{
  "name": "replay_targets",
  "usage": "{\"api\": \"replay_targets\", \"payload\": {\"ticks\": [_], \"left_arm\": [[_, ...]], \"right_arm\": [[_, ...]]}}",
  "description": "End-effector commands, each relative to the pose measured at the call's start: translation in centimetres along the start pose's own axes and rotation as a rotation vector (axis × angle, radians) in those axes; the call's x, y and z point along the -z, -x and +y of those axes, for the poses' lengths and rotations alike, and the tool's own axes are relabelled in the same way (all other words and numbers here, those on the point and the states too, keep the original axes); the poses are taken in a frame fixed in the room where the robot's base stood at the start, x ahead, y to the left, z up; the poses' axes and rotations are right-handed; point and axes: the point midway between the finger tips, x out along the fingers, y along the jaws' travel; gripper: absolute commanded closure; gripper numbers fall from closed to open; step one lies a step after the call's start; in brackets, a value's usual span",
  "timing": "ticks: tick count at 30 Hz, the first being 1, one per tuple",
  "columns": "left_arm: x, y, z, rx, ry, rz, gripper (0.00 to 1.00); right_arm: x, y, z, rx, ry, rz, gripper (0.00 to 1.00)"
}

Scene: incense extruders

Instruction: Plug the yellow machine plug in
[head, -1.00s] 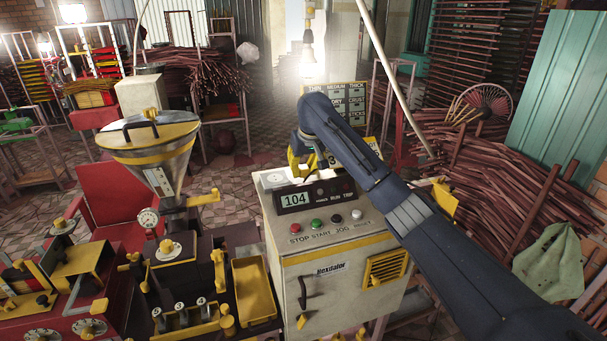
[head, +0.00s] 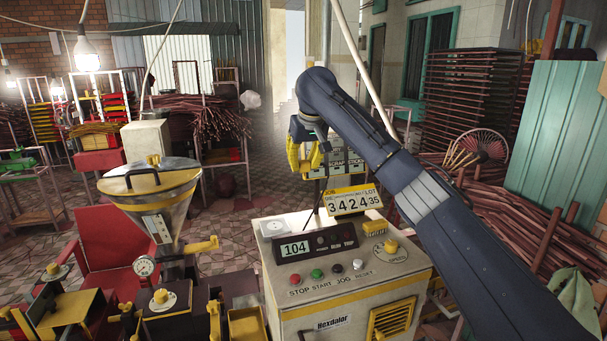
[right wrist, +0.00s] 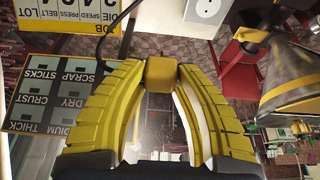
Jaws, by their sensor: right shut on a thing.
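The yellow plug (right wrist: 162,72) is a small block held between the fingertips of my right gripper (head: 304,158), with a dark cable running from it. In the head view the gripper hangs above and behind the cream machine (head: 345,290), and the plug is hard to make out between the yellow fingers. A white socket plate (head: 275,226) lies on the machine's top at the back left. It also shows at the top edge of the right wrist view (right wrist: 205,10), apart from the plug. My left gripper is out of view.
A number board (head: 352,200) stands at the back of the machine, with a dark label board (right wrist: 62,92) close to the gripper. A steel hopper (head: 155,195) is left of the machine. Stick bundles fill the right side.

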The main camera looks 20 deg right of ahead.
Motion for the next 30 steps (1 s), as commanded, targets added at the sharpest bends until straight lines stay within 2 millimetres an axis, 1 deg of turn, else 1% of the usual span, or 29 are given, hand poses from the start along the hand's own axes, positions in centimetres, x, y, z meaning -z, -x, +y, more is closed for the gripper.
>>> {"api": "replay_targets", "payload": {"ticks": [7,17,19,23,30], "left_arm": [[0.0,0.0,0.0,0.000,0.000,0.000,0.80],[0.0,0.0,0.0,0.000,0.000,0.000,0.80],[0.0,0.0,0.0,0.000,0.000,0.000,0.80],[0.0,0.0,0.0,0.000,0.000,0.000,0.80],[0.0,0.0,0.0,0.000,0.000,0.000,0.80]], "right_arm": [[0.2,0.6,0.0,-0.001,-0.001,0.000,0.96],[0.2,0.6,0.0,0.000,0.000,0.000,0.96],[0.1,0.3,-0.2,0.000,0.000,-0.001,0.96],[-0.3,-1.3,-1.6,-0.003,0.000,-0.003,0.96],[-1.9,-5.8,-5.8,-0.006,-0.002,-0.003,0.96]]}}
